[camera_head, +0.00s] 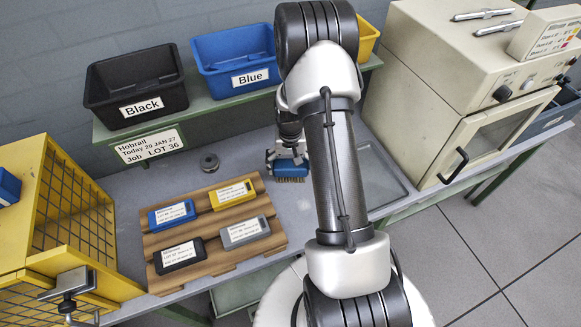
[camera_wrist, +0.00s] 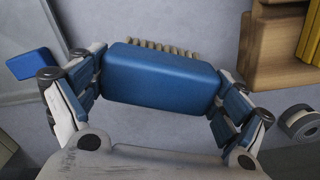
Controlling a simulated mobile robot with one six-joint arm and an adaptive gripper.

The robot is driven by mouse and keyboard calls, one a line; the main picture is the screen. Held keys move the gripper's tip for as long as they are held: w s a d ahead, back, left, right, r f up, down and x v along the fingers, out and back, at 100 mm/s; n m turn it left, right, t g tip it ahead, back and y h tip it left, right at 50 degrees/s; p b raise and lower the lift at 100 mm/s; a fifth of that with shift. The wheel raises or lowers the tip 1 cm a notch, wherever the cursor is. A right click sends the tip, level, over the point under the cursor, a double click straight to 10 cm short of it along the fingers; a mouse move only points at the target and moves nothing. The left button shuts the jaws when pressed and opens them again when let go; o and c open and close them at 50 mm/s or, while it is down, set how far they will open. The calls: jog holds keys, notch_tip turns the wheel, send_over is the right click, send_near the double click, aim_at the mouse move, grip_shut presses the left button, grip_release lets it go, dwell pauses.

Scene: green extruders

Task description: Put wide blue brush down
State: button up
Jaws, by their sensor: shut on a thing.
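The wide blue brush is a blue block with pale bristles along one side. In the wrist view the brush (camera_wrist: 162,76) lies across the space between my fingers, and my gripper (camera_wrist: 160,88) is shut on it from both ends. In the head view the brush (camera_head: 291,170) shows under my gripper (camera_head: 287,156), bristles facing down and toward the camera. It is low over the grey worktop (camera_head: 292,222); I cannot tell whether it touches.
A wooden rack (camera_head: 213,267) with several labelled cases stands left. A grey roll (camera_head: 209,162) lies behind it. A shallow tray (camera_head: 402,188) is right of my arm. Black (camera_head: 136,88) and blue (camera_head: 236,58) bins stand behind. A small blue block (camera_wrist: 33,64) lies left in the wrist view.

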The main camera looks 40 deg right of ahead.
jog(key=shift+r, duration=0.1)
jog(key=o, duration=0.8)
jog(key=shift+o, duration=0.2)
